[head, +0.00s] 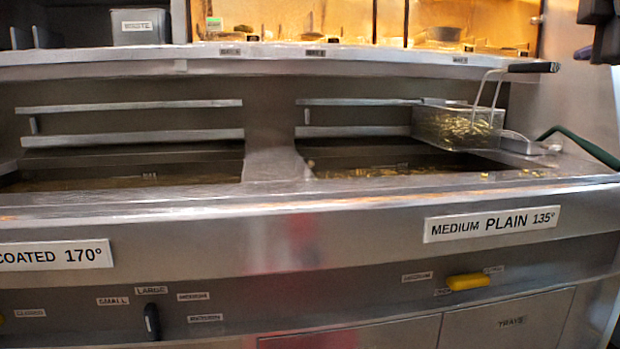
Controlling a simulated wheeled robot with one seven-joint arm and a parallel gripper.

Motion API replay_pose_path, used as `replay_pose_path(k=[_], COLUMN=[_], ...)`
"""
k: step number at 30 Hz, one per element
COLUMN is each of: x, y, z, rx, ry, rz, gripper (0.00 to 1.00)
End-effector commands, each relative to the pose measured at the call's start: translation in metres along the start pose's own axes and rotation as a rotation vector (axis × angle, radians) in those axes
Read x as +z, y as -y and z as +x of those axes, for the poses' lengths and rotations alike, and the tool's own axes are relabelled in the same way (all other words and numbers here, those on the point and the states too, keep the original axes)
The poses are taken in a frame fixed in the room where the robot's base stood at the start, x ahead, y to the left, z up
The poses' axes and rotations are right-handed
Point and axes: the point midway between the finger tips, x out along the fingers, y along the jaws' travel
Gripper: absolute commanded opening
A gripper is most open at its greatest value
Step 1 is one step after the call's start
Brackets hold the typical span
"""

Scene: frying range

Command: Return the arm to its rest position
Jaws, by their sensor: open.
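My gripper (600,30) shows only in part, as dark blocky pieces cut off by the top right corner of the head view. It is open, and I see nothing held in it. It is up and to the right of the fryer, apart from the basket. The rest of my arm is out of view.
A wire fry basket (458,127) with fries and a raised black handle (533,67) hangs at the right fryer vat (390,172). A green handle (580,145) sticks out at the right. The left vat (120,180) has no basket. A grey bin (140,27) stands on the upper shelf.

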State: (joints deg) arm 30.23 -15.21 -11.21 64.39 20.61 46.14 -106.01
Motion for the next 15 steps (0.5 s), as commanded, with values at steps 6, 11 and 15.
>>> replay_pose_path(k=[6,11,15], x=[-0.017,-0.036,-0.058], y=[0.036,0.075,0.121], z=[0.008,0.012,0.011], rx=[-0.087,-0.180,-0.293], ry=[-0.039,-0.066,-0.081], rz=[0.132,0.266,0.410], gripper=[0.47,0.47,0.47])
